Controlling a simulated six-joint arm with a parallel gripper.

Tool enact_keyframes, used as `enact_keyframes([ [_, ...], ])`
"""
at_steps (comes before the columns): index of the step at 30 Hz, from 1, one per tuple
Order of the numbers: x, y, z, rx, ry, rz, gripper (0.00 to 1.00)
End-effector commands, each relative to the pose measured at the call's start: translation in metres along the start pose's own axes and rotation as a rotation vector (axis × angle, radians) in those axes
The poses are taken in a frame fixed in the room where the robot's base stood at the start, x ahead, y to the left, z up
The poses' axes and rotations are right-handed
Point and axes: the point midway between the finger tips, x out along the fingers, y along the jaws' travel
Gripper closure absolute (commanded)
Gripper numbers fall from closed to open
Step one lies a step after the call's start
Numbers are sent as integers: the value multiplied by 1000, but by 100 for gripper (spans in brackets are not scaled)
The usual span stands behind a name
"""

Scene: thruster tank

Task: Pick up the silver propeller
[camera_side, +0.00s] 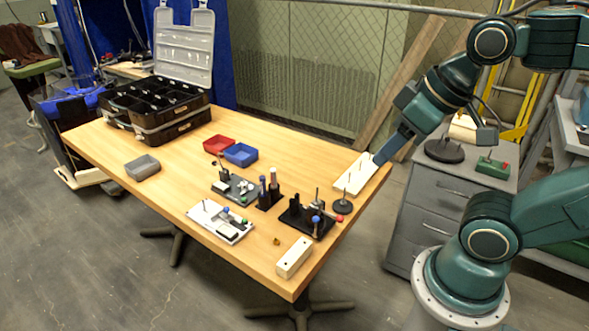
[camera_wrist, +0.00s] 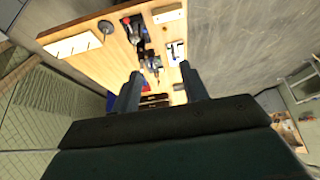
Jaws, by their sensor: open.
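I cannot make out the silver propeller in either view; at this size the small parts on the table are hard to tell apart. My gripper (camera_side: 379,159) is at the far right end of the wooden table in the side view, close to the white peg board (camera_side: 343,184). In the wrist view my gripper (camera_wrist: 161,78) has its two fingers spread apart with nothing seen between them but the table beyond. The white peg board also shows in the wrist view (camera_wrist: 72,46), up and left of the fingers.
The wooden table (camera_side: 180,165) holds a grey bin (camera_side: 142,168), a red bin (camera_side: 217,145), a blue bin (camera_side: 240,155), a grey fixture plate (camera_side: 235,188), a white fixture plate (camera_side: 212,226), a black fixture (camera_side: 306,221), a cream block (camera_side: 293,259) and an open black case (camera_side: 165,128).

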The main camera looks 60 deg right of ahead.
Motion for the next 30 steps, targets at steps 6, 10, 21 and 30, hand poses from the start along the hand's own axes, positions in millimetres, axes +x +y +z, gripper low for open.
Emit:
enact_keyframes([
  [6, -2, 1, -15, -39, -14, 2, 56],
  [10, -3, 2, -35, -96, -34, 3, 56],
  [21, 7, 9, -116, -330, -109, -6, 56],
  [30, 35, 18, -180, -524, -169, -29, 56],
])
